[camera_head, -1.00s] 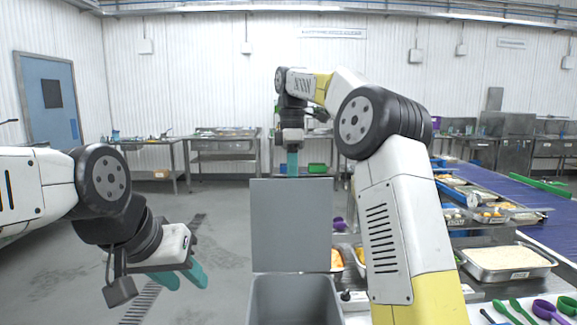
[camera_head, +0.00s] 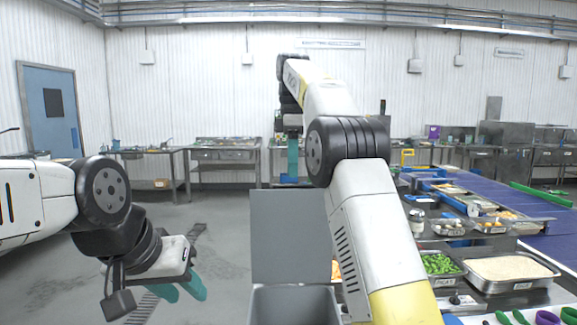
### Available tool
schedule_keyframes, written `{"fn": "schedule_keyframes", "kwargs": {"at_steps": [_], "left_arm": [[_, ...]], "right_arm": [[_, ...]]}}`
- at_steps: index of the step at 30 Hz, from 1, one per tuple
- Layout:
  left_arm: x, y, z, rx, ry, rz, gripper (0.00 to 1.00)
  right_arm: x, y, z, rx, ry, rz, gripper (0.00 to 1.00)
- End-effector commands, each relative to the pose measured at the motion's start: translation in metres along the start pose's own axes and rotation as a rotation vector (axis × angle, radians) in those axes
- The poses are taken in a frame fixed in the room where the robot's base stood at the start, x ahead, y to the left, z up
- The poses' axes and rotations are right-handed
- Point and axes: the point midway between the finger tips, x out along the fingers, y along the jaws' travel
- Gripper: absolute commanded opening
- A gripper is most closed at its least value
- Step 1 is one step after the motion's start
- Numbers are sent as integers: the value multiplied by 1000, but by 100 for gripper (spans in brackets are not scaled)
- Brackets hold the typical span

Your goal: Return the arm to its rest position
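My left gripper (camera_head: 180,288) hangs at the lower left with its two teal fingers apart and nothing between them. My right arm (camera_head: 362,225) rises from the bottom and reaches forward. My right gripper (camera_head: 292,160) points down at its far end, above the open grey bin (camera_head: 290,240). Its teal fingers overlap from this angle, so I cannot tell whether they are open or shut. No object shows in it.
A tray of rice (camera_head: 510,268) and a tray of green vegetables (camera_head: 440,264) stand at the right, beside a blue conveyor (camera_head: 490,190). Scoops (camera_head: 548,318) lie at the bottom right. Open floor (camera_head: 222,240) lies at the left.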

Motion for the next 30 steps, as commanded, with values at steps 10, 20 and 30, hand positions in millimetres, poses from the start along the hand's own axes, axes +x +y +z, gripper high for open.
{"fn": "schedule_keyframes", "kwargs": {"at_steps": [10, 20, 30], "left_arm": [[0, 0, 0, 0, 0, 0, 36], [0, 0, 0, 0, 0, 0, 36], [0, 0, 0, 0, 0, 0, 36]], "right_arm": [[-3, -3, 6, 33, 12, 8, 33], [-12, -46, 56, 380, 140, 103, 33], [15, -125, 86, 775, 303, 195, 33]]}}
